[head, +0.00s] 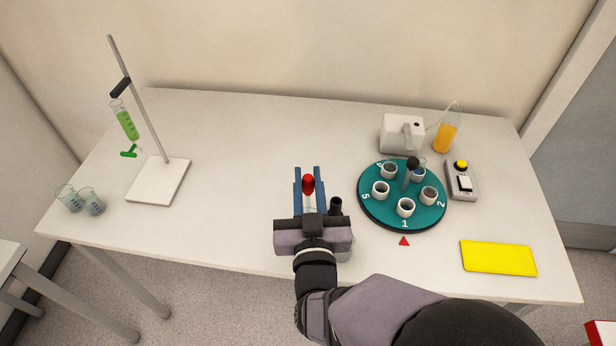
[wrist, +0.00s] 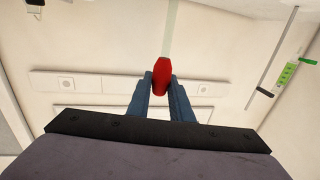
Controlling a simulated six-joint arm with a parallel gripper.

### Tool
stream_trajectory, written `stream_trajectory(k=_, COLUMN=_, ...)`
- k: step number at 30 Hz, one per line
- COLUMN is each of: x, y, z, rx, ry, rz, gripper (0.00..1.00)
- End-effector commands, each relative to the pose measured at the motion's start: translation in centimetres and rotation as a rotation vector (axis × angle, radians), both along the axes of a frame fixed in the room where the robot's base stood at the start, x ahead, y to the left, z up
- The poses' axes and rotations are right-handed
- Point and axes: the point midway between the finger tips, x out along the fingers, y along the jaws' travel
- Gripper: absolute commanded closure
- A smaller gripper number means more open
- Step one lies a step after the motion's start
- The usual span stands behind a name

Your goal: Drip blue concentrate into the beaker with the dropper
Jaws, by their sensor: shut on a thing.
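My gripper (head: 308,182) is shut on the red bulb of the dropper (head: 308,186) above the front middle of the table. In the wrist view the red bulb (wrist: 161,76) sits between the blue fingers, and a pale clear tube extends beyond it. Two clear beakers, one (head: 67,198) beside the other (head: 91,203), stand at the table's left end, far from my gripper. Small white cups stand on a teal turntable (head: 376,213) right of my gripper. One rear cup (head: 418,175) looks bluish inside; I cannot tell which thing holds the blue concentrate.
A stand (head: 143,185) holds a green-filled burette (head: 126,124) at left. A white device (head: 397,134), an orange-filled beaker (head: 445,138) and a button box (head: 461,181) stand at right. A yellow pad (head: 498,258) lies front right. A dark upright object (head: 336,206) is close beside my gripper.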

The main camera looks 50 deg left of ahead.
Motion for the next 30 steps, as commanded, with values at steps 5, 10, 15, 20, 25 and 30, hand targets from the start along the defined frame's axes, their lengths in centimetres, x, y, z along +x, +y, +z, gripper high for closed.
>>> stream_trajectory(k=5, x=0.0, y=0.0, z=-1.9, rx=0.001, ry=-0.001, rz=0.0, gripper=0.89)
stream_trajectory(k=10, x=0.0, y=0.0, z=-3.3, rx=0.0, ry=0.0, rz=0.0, gripper=0.89)
stream_trajectory(k=15, x=0.0, y=0.0, z=-4.6, rx=0.0, ry=0.0, rz=0.0, gripper=0.89)
stream_trajectory(k=20, x=0.0, y=0.0, z=-5.9, rx=0.0, ry=0.0, rz=0.0, gripper=0.89)
stream_trajectory(k=25, x=0.0, y=0.0, z=-7.3, rx=0.0, ry=0.0, rz=0.0, gripper=0.89)
stream_trajectory(k=30, x=0.0, y=0.0, z=-8.3, rx=0.0, ry=0.0, rz=0.0, gripper=0.89)
